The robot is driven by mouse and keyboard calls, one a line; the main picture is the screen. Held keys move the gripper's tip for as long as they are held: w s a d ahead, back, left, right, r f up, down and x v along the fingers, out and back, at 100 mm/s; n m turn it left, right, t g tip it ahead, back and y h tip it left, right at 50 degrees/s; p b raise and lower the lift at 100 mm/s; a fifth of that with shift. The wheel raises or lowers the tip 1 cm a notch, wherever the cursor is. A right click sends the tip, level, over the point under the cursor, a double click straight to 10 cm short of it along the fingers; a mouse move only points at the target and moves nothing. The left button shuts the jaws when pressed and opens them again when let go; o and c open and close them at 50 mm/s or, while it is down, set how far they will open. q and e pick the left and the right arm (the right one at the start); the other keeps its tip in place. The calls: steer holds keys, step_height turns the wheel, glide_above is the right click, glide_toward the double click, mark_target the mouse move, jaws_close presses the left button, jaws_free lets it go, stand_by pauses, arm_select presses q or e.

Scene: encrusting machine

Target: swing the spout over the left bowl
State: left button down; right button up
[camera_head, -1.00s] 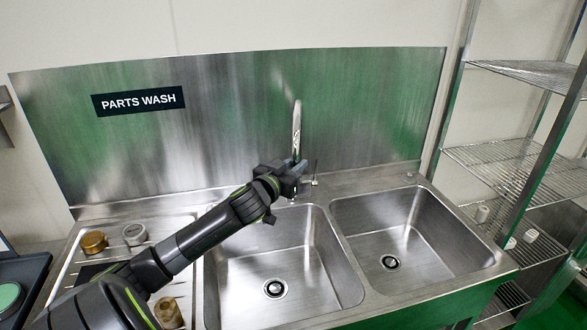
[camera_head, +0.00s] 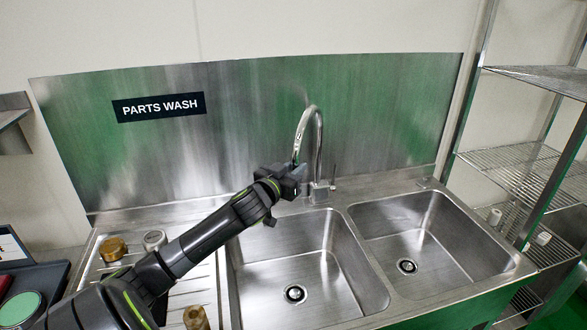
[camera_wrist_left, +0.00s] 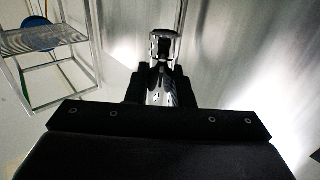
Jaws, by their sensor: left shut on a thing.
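The spout (camera_head: 309,121) is a curved chrome gooseneck on a faucet base behind the sink, and its arch leans to the left. My left gripper (camera_head: 297,171) is shut on the spout's hanging end. In the left wrist view the chrome spout (camera_wrist_left: 162,42) shows between the dark fingers (camera_wrist_left: 160,90). The left bowl (camera_head: 250,262) is a steel basin with a round drain, and the gripper is above its back edge. The right bowl (camera_head: 450,235) lies beside it. My right gripper is not in view.
A drainboard (camera_head: 203,287) with a brass part (camera_head: 113,248) and a grey part (camera_head: 154,240) lies left of the bowls. A steel backsplash (camera_head: 240,140) stands close behind the faucet. A wire shelf (camera_head: 510,160) stands at the right.

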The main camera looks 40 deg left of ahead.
arm_select(q)
steer(key=shift+r, duration=0.15)
steer(key=c, duration=1.5)
jaws_free()
steer(key=shift+c, duration=0.2)
steer(key=shift+o, duration=1.1)
steer(key=shift+w, duration=0.15)
steer(key=shift+s+f, duration=0.2)
steer(key=shift+s, duration=0.3)
steer(key=s+d, duration=0.2)
steer(key=s, duration=1.4)
steer(key=shift+s+d+b, duration=0.15)
steer(key=shift+d+b, duration=0.25)
steer(key=shift+b, duration=0.05)
